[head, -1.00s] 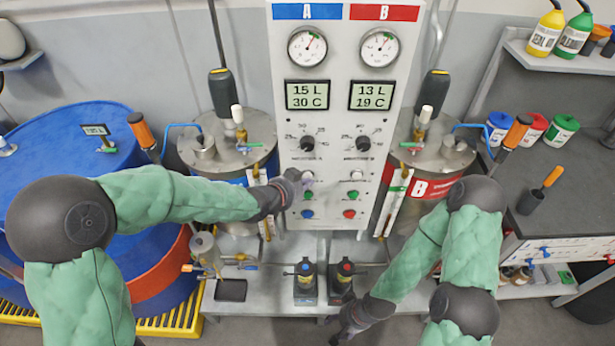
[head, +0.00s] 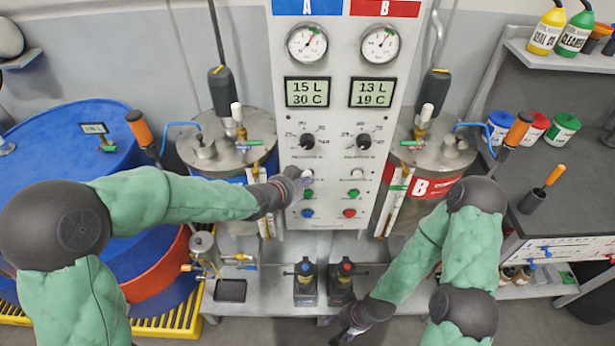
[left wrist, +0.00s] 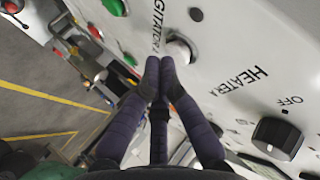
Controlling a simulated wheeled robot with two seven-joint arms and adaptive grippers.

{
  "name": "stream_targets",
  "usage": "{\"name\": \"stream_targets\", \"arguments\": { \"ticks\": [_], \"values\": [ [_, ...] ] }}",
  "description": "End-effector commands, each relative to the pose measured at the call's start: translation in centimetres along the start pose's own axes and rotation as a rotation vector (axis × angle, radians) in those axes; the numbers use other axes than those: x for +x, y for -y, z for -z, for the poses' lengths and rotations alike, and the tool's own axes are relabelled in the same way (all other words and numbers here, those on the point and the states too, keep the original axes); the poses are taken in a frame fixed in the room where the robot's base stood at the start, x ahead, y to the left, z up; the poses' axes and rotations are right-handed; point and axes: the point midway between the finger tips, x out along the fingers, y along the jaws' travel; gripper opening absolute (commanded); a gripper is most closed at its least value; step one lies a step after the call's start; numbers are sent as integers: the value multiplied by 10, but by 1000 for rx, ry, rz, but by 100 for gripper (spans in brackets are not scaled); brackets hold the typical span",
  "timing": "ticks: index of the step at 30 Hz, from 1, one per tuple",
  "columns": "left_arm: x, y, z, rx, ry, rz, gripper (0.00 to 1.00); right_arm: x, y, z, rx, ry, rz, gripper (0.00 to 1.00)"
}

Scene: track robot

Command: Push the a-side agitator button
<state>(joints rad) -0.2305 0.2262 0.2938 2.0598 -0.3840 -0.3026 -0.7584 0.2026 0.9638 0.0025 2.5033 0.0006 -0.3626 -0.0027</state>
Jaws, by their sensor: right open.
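The a-side agitator button (left wrist: 181,50) is a round white button in a metal ring, beside the agitator lettering in the left wrist view. In the head view the white button (head: 308,173) sits below the A heater knob, partly covered by my left gripper (head: 303,181). In the left wrist view my left gripper (left wrist: 160,66) has its dark fingertips together and empty, right at the button's edge. I cannot tell whether they touch it. My right gripper (head: 346,334) is open and empty, low in front of the bench.
The A heater knob (head: 307,142) is above the button; a green button (head: 307,194) and a blue button (head: 307,213) are below. The B column has a matching white button (head: 359,173). Metal tanks flank the panel. Two small black bottles stand on the bench below.

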Motion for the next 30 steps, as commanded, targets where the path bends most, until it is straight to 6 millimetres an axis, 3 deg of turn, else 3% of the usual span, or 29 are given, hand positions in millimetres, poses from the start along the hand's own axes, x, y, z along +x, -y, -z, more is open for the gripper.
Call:
{"name": "stream_targets", "arguments": {
  "ticks": [8, 30],
  "values": [
    [-2, -2, 0, 1, 0, 0, 0, 2, -1, 0, 0, 0, 0, 58],
    [-41, -43, 0, 0, 0, 0, 0, 29, -10, 1, 0, 0, 0, 58]
  ]
}}
